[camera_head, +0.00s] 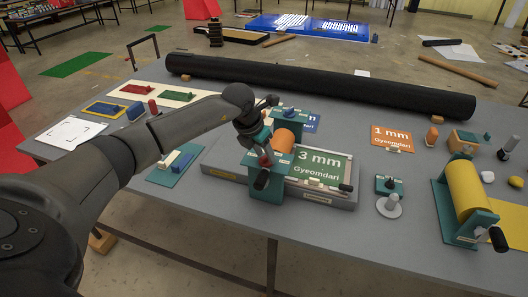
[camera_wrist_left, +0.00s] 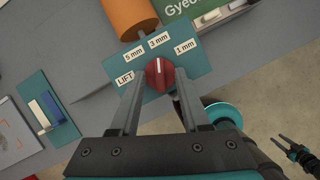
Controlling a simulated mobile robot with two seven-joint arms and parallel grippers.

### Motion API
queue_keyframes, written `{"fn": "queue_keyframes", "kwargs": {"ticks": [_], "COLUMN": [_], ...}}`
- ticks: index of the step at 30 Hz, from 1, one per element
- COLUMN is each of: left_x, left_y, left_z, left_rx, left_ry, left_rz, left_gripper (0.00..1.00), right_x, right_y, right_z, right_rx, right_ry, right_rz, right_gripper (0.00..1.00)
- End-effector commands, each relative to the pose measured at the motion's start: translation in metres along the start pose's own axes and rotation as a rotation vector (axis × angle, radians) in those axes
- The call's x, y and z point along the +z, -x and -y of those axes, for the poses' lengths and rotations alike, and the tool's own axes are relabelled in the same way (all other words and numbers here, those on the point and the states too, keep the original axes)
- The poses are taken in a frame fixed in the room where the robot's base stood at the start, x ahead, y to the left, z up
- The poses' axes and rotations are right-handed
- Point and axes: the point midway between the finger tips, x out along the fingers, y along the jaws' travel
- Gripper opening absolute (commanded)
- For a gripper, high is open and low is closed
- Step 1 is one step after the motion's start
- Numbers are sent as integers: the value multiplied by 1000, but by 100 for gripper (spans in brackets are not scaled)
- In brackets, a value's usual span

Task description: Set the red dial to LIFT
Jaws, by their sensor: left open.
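The red dial (camera_wrist_left: 159,75) sits on a teal panel (camera_wrist_left: 196,64) with white labels LIFT, 5 mm, 3 mm and 1 mm. Its white mark points to about the 3 mm label (camera_wrist_left: 159,41). The LIFT label (camera_wrist_left: 125,78) lies to the left of the dial in the left wrist view. My left gripper (camera_wrist_left: 155,88) is open, with its fingers on either side of the dial. I cannot tell whether they touch it. In the head view my left gripper (camera_head: 264,153) partly covers the dial. What looks like my right gripper (camera_wrist_left: 292,148) shows small in the left wrist view, its jaws unclear.
An orange roller (camera_head: 287,137) stands beside the panel, and a green 3 mm board (camera_head: 320,166) lies to its right. A black tube (camera_head: 320,87) lies across the back of the table. A yellow roller (camera_head: 467,189) stands at the right. Grey table is bare at the front.

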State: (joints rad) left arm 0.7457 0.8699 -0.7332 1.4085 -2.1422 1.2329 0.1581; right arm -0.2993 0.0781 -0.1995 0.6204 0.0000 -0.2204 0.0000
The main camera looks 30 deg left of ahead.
Motion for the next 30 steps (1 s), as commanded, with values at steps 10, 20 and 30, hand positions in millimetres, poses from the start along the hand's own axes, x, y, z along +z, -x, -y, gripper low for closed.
{"fn": "queue_keyframes", "kwargs": {"ticks": [10,20,30], "left_x": [0,0,0], "left_y": [0,1,1], "left_z": [0,0,0], "left_rx": [0,0,2], "left_ry": [1,1,5], "left_rz": [0,0,0], "left_gripper": [20,0,0], "right_x": [0,1,1], "right_y": [0,0,0], "right_z": [-1,-1,-1], "right_rx": [1,2,2], "right_ry": [0,0,1], "right_rz": [0,1,1], "right_gripper": [46,46,46]}}
